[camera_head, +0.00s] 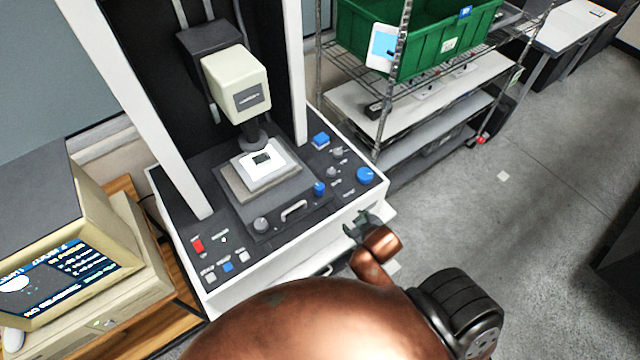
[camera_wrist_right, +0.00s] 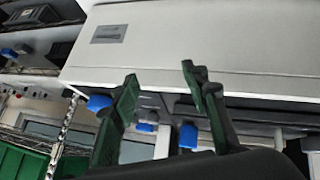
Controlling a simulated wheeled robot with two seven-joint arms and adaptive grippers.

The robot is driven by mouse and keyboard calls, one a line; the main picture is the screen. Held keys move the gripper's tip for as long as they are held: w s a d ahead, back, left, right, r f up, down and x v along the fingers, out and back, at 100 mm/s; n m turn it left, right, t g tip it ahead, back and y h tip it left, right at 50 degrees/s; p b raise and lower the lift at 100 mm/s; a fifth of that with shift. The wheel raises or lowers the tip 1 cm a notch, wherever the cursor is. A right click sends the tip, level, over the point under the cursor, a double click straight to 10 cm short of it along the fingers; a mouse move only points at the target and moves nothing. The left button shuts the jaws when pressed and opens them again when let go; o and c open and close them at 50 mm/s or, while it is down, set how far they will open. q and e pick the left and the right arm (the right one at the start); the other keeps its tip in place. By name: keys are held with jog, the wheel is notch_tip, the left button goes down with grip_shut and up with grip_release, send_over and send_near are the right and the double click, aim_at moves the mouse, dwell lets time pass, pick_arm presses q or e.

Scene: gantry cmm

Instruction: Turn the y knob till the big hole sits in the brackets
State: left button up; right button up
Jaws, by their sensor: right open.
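The measuring machine's dark control deck (camera_head: 215,262) carries a large blue knob (camera_head: 366,175) at its right corner, a smaller blue knob (camera_head: 319,188) left of it, and grey knobs (camera_head: 261,225). The labels are too small to read, so I cannot tell which is the y knob. A plate with a dark square opening (camera_head: 262,158) sits on the stage under the optical head. The monitor (camera_head: 60,275) shows a pale round shape at its left. My right gripper (camera_head: 362,228) is open and empty by the machine's front right edge, apart from the knobs. Its spread fingers show in the right wrist view (camera_wrist_right: 159,75).
The machine's white front panel (camera_wrist_right: 190,50) fills much of the right wrist view, with blue controls (camera_wrist_right: 188,136) beyond the fingers. A wire shelf with a green crate (camera_head: 420,40) stands close on the right. The floor at right is mostly clear.

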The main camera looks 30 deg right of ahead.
jog(key=w+a+r+n+t, duration=0.35)
jog(key=w+r+t, duration=0.25)
jog(key=w+r, duration=0.6)
jog(key=w+a+r+n+t+y, duration=0.3)
jog(key=w+a+r+n, duration=0.15)
jog(key=r, duration=0.25)
jog(key=w+a+r+n+t+y, duration=0.2)
jog(key=w+a+r+n+y, duration=0.1)
jog(key=a+r+n, duration=0.3)
jog(key=s+a+r+n+g+y, duration=0.1)
jog(key=a+r+n+g+y, duration=0.2)
jog(key=a+n+y, duration=0.45)
jog(key=s+a+r+n+g+y, duration=0.25)
jog(key=a+n+y, duration=0.25)
jog(key=a+n, duration=0.45)
jog(key=n+g+h, duration=1.3)
jog(key=n+h, duration=0.1)
jog(key=h, duration=0.2)
send_over(320, 186)
notch_tip(320, 186, down, 18)
jog(key=shift+f, duration=0.2)
notch_tip(320, 186, down, 6)
jog(key=shift+r+p, duration=0.1)
jog(key=shift+p, duration=0.5)
jog(key=shift+f, duration=0.8)
